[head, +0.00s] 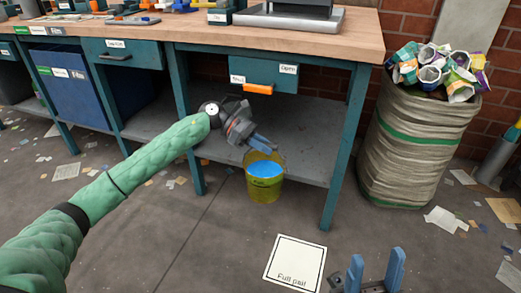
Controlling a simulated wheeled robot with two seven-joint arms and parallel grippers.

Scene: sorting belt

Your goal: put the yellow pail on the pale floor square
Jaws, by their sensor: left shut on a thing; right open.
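The yellow pail (264,188) hangs or stands upright in front of the workbench's lower shelf, with blue liquid inside. My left gripper (264,146) is at the top of the pail, shut on its rim or handle; I cannot tell which. Whether the pail touches the floor is not clear. The pale floor square (295,264), marked "Full pail", lies on the floor in front and slightly right of the pail, with nothing on it. My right gripper (376,274) is open and empty at the bottom edge, right of the square.
The workbench (330,50) has drawers, an orange handle (258,89) and a teal leg (335,185) close to the pail. A large sack (408,150) full of crushed containers stands at right. Paper scraps litter the floor. The floor between pail and square is clear.

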